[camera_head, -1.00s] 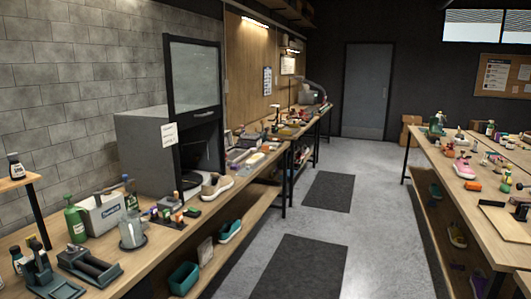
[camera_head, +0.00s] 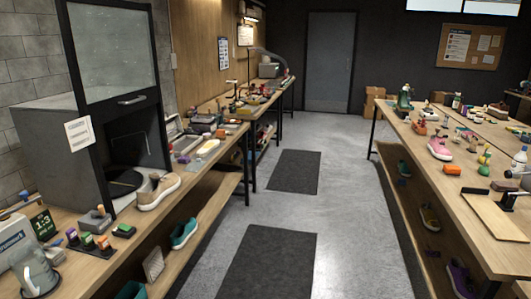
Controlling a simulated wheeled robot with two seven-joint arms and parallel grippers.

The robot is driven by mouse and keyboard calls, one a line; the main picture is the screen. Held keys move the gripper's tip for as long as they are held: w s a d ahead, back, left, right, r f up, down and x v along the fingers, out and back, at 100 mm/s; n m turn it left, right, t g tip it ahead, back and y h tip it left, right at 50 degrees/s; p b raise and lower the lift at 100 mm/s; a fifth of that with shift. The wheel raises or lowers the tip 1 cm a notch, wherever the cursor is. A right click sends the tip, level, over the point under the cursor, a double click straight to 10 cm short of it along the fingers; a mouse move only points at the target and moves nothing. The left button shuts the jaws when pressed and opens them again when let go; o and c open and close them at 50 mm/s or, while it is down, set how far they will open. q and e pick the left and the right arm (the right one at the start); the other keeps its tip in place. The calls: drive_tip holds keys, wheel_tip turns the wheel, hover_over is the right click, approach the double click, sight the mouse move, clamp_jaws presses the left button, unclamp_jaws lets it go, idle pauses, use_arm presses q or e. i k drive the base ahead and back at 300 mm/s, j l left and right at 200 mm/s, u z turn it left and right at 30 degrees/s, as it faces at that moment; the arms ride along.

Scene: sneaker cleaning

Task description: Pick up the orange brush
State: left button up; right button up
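No thing in view is clearly a brush. A small orange block-like thing (camera_head: 452,169) lies on the right-hand table (camera_head: 450,210), near its left edge. Another small orange thing (camera_head: 421,129) lies farther back on that table. A third orange thing (camera_head: 220,133) lies on the left-hand bench (camera_head: 72,275), beyond the cabinet. They are too small to tell which, if any, is the orange brush. Neither of my grippers is in view.
An aisle of grey floor with dark mats (camera_head: 268,262) runs between the bench and the table. A cabinet (camera_head: 110,110) and a beige sneaker (camera_head: 158,191) stand on the bench. A pink shoe (camera_head: 440,149), a wooden board (camera_head: 495,218) and a white bottle (camera_head: 518,163) are on the table.

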sight(220, 134)
drive_tip(key=i, duration=2.7)
drive_tip(key=i+l+u, duration=0.1)
drive_tip(key=i, duration=0.45)
drive_tip(key=i+l+u, duration=0.15)
drive_tip(key=i, duration=0.4)
drive_tip(key=i+l+u, duration=0.1)
drive_tip(key=i+l, duration=0.15)
drive_tip(key=i, duration=0.35)
drive_tip(key=i+l+u, duration=0.6)
drive_tip(key=i, duration=0.2)
drive_tip(key=j, duration=0.1)
